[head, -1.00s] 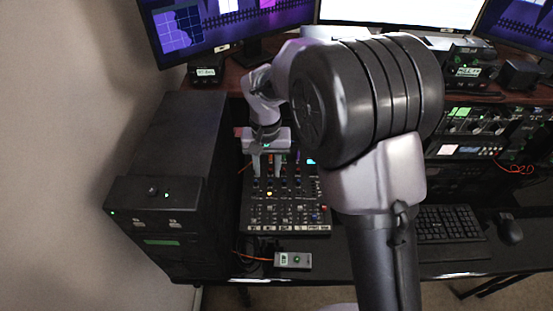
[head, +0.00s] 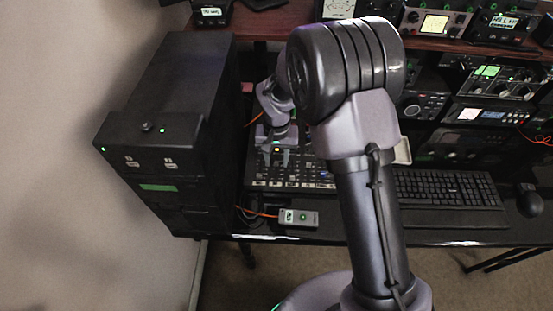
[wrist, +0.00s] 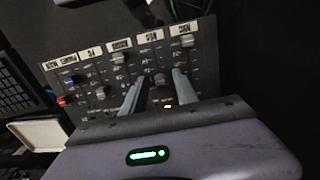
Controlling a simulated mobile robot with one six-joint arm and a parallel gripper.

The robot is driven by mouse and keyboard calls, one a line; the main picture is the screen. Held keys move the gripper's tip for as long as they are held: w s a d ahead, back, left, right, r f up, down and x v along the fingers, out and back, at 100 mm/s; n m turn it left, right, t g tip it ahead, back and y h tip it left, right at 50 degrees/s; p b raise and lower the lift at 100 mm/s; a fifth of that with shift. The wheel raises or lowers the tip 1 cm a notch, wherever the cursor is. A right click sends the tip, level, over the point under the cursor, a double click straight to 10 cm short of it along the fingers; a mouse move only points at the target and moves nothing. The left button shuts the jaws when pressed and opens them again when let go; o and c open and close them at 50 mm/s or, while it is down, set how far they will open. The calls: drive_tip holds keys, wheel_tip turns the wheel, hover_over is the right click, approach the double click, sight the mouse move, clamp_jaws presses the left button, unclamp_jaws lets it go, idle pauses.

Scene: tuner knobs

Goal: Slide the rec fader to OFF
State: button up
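The mixer panel (head: 318,178) lies on the desk beneath my arm, partly hidden by it. The wrist view shows its fader strip (wrist: 207,62) with a row of white labels, too small and tilted to read surely, so I cannot tell which fader is rec. My gripper (head: 278,160) is over the panel's left front part. In the wrist view my gripper (wrist: 159,78) is open, its two grey fingers on either side of a dark fader cap (wrist: 160,79). I cannot tell whether either finger touches it. A grey cap (wrist: 187,41) stands near the rightmost label.
A black cabinet (head: 165,120) stands close on the left. A keyboard (head: 447,189) and mouse (head: 529,202) are on the right. Rack gear (head: 490,115) stands behind them.

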clamp_jaws()
idle(1.3)
